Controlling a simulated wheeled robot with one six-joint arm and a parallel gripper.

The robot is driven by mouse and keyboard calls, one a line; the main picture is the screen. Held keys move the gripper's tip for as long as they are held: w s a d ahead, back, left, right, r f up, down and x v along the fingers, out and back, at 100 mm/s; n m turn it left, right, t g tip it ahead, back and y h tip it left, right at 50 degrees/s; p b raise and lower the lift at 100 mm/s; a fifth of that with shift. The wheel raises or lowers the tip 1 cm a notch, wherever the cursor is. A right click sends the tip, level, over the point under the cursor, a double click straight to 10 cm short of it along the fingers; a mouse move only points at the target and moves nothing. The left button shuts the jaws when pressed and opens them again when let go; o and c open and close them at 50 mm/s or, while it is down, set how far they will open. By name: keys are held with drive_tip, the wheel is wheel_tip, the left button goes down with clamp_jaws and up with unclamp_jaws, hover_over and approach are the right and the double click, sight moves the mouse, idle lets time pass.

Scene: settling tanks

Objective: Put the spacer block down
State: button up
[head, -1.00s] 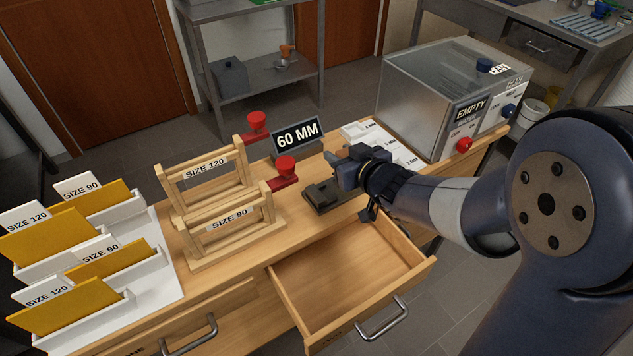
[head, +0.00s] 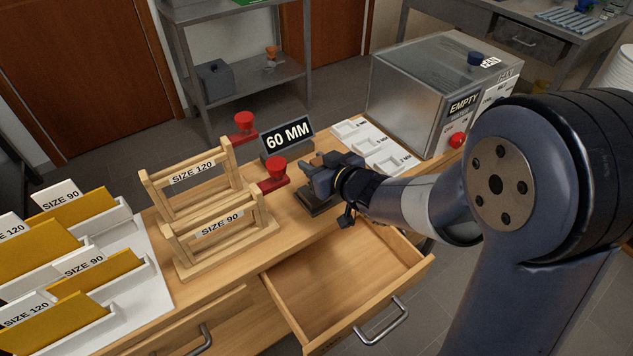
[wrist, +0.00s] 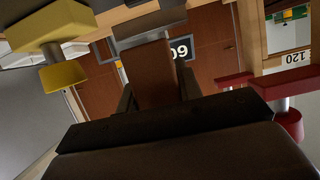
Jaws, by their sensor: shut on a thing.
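My gripper (head: 311,165) is over the dark fixture (head: 316,205) on the wooden bench, just right of the red clamp beside the SIZE 90 frame. In the wrist view, a plain brown block (wrist: 150,68), which looks like the spacer block, stands between the two dark fingers, and the jaws are shut on it. In the head view the block is hardly to be told from the fingers. I cannot tell whether its lower end touches anything.
White recessed trays (head: 352,127) lie behind my gripper, with the metal EMPTY box (head: 410,95) beyond. The 60 MM sign (head: 288,137) and red-handled clamps (head: 276,168) stand close on the left. An open, empty drawer (head: 345,275) juts out in front.

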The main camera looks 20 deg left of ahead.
wheel_tip(320, 180, down, 3)
drive_tip(key=shift+b, duration=0.35)
drive_tip(key=shift+c, duration=0.9)
drive_tip(key=shift+f, duration=0.8)
drive_tip(key=o, duration=1.2)
drive_tip(key=shift+c, duration=0.2)
drive_tip(key=shift+f, duration=0.2)
